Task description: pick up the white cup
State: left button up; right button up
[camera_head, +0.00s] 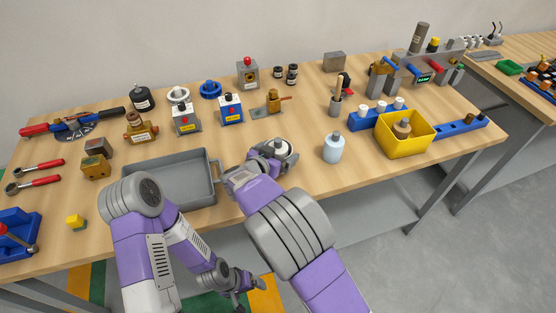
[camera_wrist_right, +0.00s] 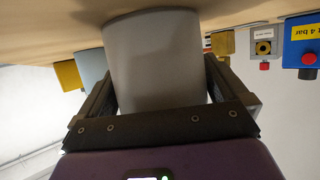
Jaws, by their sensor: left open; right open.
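The white cup (camera_head: 279,146) stands on the wooden table near its front edge, mostly hidden by my right gripper. In the right wrist view the cup (camera_wrist_right: 155,60) is large, pale grey-white, and sits between the two fingers. My right gripper (camera_head: 278,153) is open, with one finger on each side of the cup; it also shows in the wrist view (camera_wrist_right: 157,95). I cannot tell whether the fingers touch the cup. My left gripper (camera_head: 245,282) is open and empty, low in front of the table.
A grey tray (camera_head: 214,166) lies left of the cup. A pale blue bottle (camera_head: 333,147) stands close on the right, with a yellow bin (camera_head: 378,137) beyond it. Behind are blue and grey boxes with red buttons (camera_head: 231,108). Bare table lies between the bottle and the boxes.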

jog(key=c, duration=0.7)
